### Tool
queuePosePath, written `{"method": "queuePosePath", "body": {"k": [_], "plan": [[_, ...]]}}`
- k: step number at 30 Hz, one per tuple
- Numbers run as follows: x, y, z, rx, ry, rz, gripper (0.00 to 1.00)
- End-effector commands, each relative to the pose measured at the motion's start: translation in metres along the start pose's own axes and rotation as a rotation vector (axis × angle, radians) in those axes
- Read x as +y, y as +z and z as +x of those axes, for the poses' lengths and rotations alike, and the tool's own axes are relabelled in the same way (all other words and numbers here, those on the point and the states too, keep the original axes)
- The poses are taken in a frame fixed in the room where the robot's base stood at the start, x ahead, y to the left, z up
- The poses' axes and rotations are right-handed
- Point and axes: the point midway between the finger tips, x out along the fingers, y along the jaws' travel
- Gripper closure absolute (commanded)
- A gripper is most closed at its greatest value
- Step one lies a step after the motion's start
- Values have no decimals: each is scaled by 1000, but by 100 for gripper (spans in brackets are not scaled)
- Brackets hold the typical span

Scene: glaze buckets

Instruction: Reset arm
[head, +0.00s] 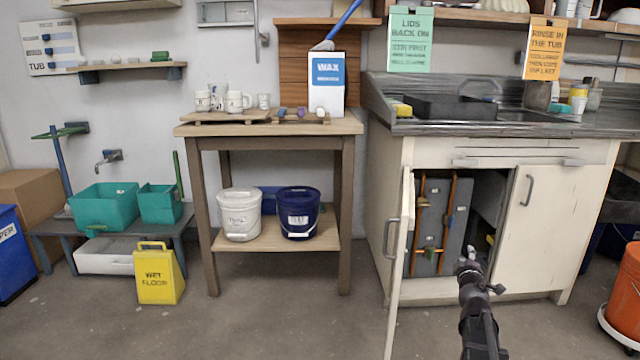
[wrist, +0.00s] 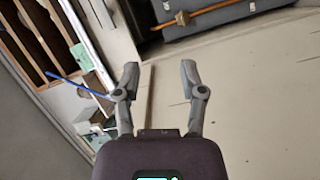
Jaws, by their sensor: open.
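My gripper (head: 466,266) is in front of the sink cabinet (head: 545,240) in the head view, at the height of its lower part. In the wrist view my gripper (wrist: 158,82) has its two fingers spread apart with nothing between them. The cabinet's left door (head: 398,265) stands open towards me and its right door (head: 540,225) looks ajar. Inside, a grey panel (head: 442,210) with orange straps shows to the left of my gripper. The panel also shows at the top of the wrist view (wrist: 215,15).
A wooden stand (head: 347,220) holds a white bucket (head: 239,215) and a dark blue bucket (head: 299,213) on its lower shelf. A yellow wet-floor sign (head: 158,275) stands at left. An orange bucket (head: 622,295) is at far right. The floor (head: 280,320) in front of the stand is clear.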

Motion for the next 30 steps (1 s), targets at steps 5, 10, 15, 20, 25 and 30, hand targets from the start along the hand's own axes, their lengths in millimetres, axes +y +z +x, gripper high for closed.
{"method": "queuePosePath", "body": {"k": [5,10,15,20,25,30], "plan": [[4,-3,-25,-174,-40,165,47],[-7,-5,-52,-343,-113,320,47],[-27,-12,-87,-507,-226,458,47],[-49,-26,-127,-658,-364,569,47],[-72,-48,-177,-811,-543,660,47],[-90,-76,-233,-948,-742,716,47]]}}
